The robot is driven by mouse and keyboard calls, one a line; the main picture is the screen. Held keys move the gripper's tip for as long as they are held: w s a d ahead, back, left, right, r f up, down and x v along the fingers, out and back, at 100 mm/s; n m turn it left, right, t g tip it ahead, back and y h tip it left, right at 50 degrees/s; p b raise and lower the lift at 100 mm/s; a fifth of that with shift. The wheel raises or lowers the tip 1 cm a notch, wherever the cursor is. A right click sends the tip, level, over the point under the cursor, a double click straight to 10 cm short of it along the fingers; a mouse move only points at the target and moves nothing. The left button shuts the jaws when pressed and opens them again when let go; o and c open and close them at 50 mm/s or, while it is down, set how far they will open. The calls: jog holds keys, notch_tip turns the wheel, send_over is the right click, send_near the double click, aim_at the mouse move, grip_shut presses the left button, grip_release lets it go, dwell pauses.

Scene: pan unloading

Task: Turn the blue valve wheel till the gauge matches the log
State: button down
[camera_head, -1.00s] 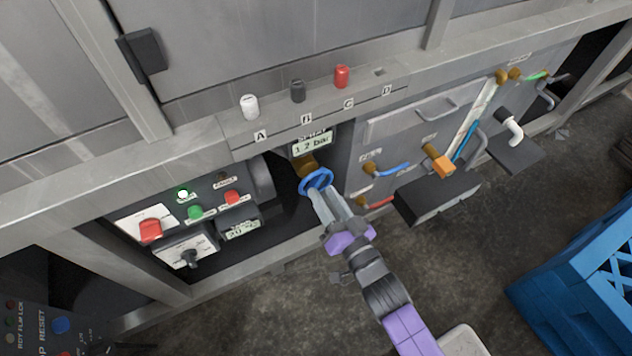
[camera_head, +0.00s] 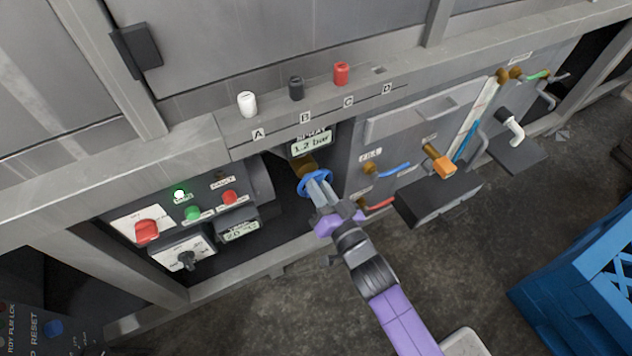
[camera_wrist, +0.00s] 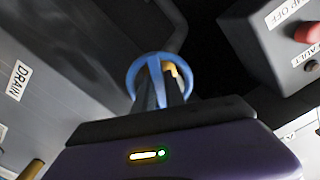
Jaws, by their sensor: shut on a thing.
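The blue valve wheel (camera_head: 314,184) sits on a brass valve body (camera_head: 303,166) in the recess below the ledge. It also shows in the wrist view (camera_wrist: 136,70) as a blue ring with a spoke across it. My gripper (camera_head: 318,187) is shut on the wheel, its two fingers reaching to the ring from the front. The gauge (camera_head: 311,146) just above the valve is a small display that reads 1.2 bar. I cannot make out a log in these frames.
A panel on the left has a red knob (camera_head: 147,231), a green button (camera_head: 193,213) and a red button (camera_head: 229,197). Right of the wheel are a blue lever (camera_head: 393,169), a red lever (camera_head: 378,204) and a dark box (camera_head: 437,200). A blue crate (camera_head: 570,285) stands at right.

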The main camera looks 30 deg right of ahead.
jog(key=shift+n, duration=0.4)
jog(key=shift+n+p, duration=0.4)
jog(key=shift+n, duration=2.4)
jog(key=c, duration=1.4)
grip_release()
jog(key=s+p, duration=0.2)
jog(key=s, duration=0.5)
jog(key=shift+s, duration=0.4)
